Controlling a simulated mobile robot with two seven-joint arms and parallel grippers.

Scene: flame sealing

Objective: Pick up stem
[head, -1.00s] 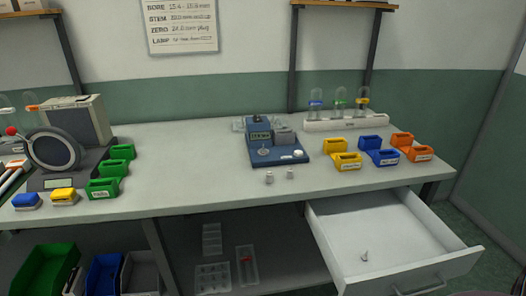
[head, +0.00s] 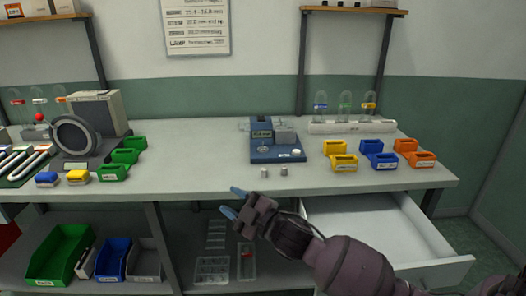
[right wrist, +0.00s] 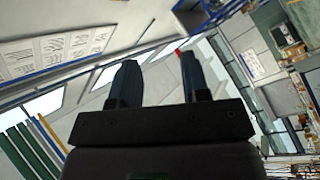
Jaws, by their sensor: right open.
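My right gripper (head: 233,202) is open and empty in front of the table's front edge, its blue fingertips pointing up and left. In the right wrist view its two fingers (right wrist: 158,78) stand apart with nothing between them. The drawer (head: 430,228) under the table's right side is open. No stem can be made out now; the small object seen earlier in the drawer is hidden. My left gripper is not in view.
A blue fixture (head: 275,150) stands mid-table, with two small metal pieces (head: 264,172) in front. Yellow (head: 341,155), blue and orange bins are at right. A white rack (head: 350,127) holds glass tubes behind. Green bins (head: 114,172) and a round-faced device (head: 75,140) are at left.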

